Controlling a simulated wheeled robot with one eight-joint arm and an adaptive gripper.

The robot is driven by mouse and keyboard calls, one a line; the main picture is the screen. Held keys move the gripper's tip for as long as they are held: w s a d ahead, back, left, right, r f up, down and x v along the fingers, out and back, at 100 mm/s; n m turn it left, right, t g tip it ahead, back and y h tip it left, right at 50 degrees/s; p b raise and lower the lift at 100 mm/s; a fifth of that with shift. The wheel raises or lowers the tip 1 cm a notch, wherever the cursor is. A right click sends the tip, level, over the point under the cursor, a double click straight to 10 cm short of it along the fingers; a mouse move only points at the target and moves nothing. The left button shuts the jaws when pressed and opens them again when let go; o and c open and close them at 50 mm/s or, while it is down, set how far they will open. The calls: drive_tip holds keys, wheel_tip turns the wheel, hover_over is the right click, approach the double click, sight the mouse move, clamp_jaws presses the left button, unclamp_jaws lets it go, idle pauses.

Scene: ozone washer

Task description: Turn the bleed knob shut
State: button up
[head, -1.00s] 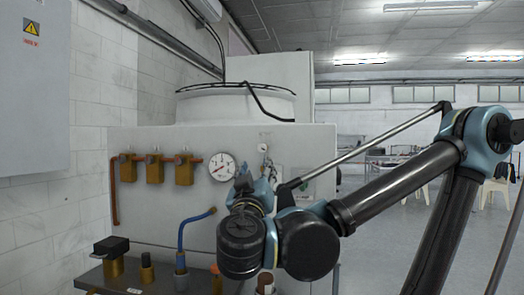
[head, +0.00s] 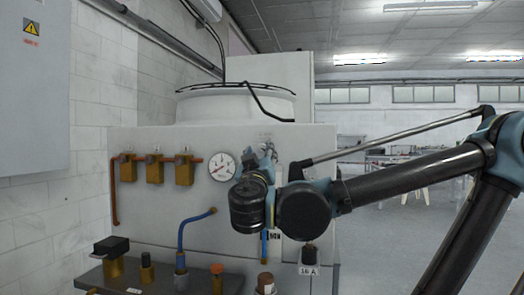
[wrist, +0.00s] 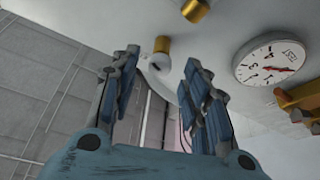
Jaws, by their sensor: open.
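My gripper (wrist: 161,65) is open, its two blue-grey fingers spread on either side of the view. In the wrist view, a small brass fitting with a pale end (wrist: 161,47) shows between and beyond the fingertips, apart from them. Another brass piece (wrist: 195,9) is at the top edge. I cannot tell for sure which one is the bleed knob. In the head view my gripper (head: 268,153) is in front of the pale washer panel (head: 140,218), right of the round gauge (head: 222,167). My wrist hides part of the panel there.
Three brass valves (head: 154,170) on a copper pipe are left of the gauge. A blue hose (head: 181,235) rises from a bench (head: 140,280) below. Several brass fittings with black, orange and brown tops stand on it. A grey cabinet (head: 35,90) hangs on the left wall.

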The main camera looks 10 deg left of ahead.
sight(262, 149)
drive_tip(key=shift+x, duration=2.3)
clamp_jaws()
